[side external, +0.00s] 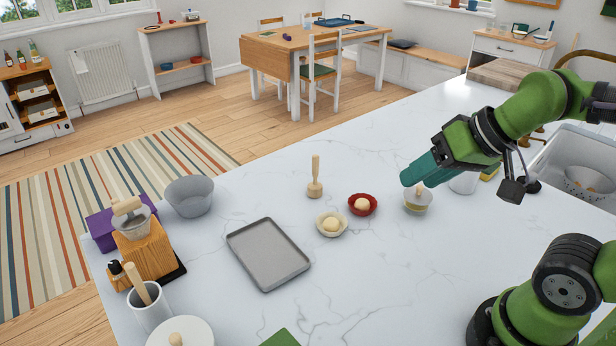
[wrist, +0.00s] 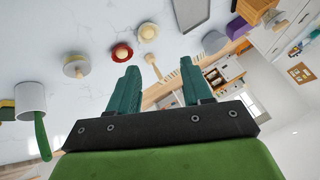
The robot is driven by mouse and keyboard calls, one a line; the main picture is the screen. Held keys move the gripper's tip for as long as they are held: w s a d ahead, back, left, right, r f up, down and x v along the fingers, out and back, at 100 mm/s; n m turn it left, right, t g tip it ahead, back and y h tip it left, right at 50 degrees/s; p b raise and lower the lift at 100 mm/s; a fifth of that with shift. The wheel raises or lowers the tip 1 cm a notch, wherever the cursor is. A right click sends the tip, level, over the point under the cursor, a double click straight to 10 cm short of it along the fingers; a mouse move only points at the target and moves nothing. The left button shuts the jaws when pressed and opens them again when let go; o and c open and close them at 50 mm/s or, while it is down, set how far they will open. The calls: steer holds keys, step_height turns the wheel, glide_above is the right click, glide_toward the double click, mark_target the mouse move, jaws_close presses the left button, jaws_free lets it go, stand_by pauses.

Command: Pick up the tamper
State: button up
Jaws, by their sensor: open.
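The tamper (side external: 315,182) is pale wood, with an upright handle on a wide round base. It stands on the white marble counter, left of the red bowl. It also shows in the wrist view (wrist: 150,61), beyond the gap between my fingertips. My gripper (side external: 406,180) is open and empty, above the counter to the right of the tamper and apart from it. Both teal fingers are spread in the wrist view (wrist: 159,68).
A grey tray (side external: 268,277) lies front left. Counter around the tamper is clear.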

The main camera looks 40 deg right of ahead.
steer(key=w+f+g, duration=0.1)
steer(key=w, duration=0.1)
steer(key=n+g, duration=0.5)
steer(key=n, duration=0.7)
glide_above(314, 175)
steer(key=d, duration=0.1)
steer(key=shift+h, duration=0.4)
steer(key=f, duration=1.2)
steer(key=shift+w, duration=0.3)
steer(key=shift+a+f, duration=0.2)
steer(key=shift+f, duration=2.35)
jaws_close()
